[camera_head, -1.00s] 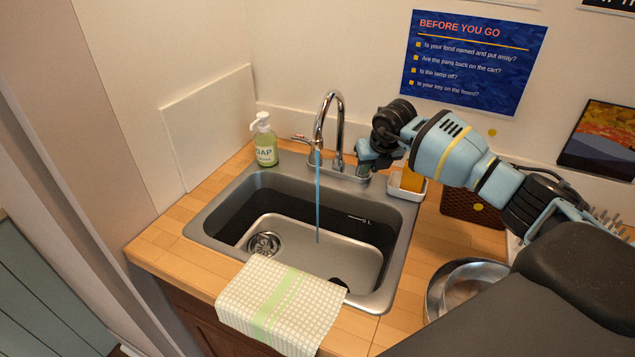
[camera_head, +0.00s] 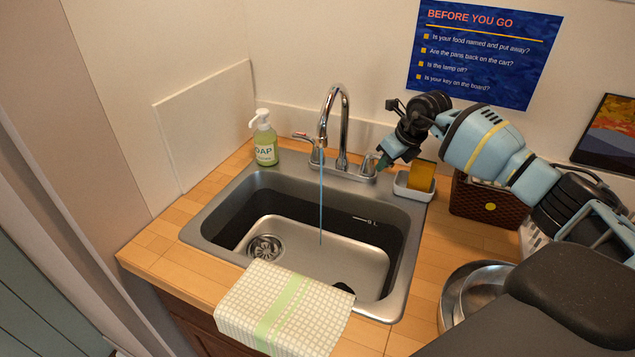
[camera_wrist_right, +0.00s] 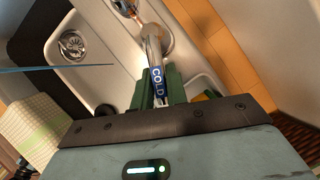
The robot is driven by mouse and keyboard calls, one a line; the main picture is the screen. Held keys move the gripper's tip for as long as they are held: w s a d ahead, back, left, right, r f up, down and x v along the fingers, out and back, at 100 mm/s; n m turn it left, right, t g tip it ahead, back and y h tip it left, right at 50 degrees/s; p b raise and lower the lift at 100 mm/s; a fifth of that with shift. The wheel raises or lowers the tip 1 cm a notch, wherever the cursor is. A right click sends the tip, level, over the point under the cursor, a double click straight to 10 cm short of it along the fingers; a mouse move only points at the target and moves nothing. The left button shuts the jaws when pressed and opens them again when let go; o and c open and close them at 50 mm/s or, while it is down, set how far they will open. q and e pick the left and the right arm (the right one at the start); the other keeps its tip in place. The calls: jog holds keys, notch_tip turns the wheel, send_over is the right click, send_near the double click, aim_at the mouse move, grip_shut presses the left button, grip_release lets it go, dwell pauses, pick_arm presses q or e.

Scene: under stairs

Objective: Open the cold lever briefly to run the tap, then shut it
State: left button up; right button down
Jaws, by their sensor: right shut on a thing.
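The chrome tap (camera_head: 345,125) stands at the back of the sink (camera_head: 215,215). A thin blue stream of water (camera_head: 321,205) falls from its spout; it also crosses the left of the right wrist view (camera_wrist_right: 60,68). My right gripper (camera_head: 380,163) is at the right side of the tap base. In the right wrist view, its green fingers (camera_wrist_right: 160,88) are shut on the cold lever (camera_wrist_right: 157,78), whose blue label reads COLD. The other lever (camera_head: 303,136), with a red mark, is on the tap's left, untouched. My left gripper is not in view.
A soap bottle (camera_head: 264,140) stands behind the sink on the left. A white dish with a yellow sponge (camera_head: 422,176) sits close to my right gripper. A brown basket (camera_head: 488,205) and metal bowls (camera_head: 470,290) are to the right. A checked towel (camera_head: 290,315) hangs over the front edge.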

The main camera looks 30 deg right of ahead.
jog(key=shift+w+d+f+n+y+b, duration=0.1)
jog(key=shift+d+f+n+y+b, duration=0.25)
jog(key=shift+n, duration=0.35)
jog(key=shift+d+r, duration=0.1)
jog(key=shift+r, duration=0.15)
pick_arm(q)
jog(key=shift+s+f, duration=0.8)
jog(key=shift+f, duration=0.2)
pick_arm(e)
jog(key=shift+r, duration=0.1)
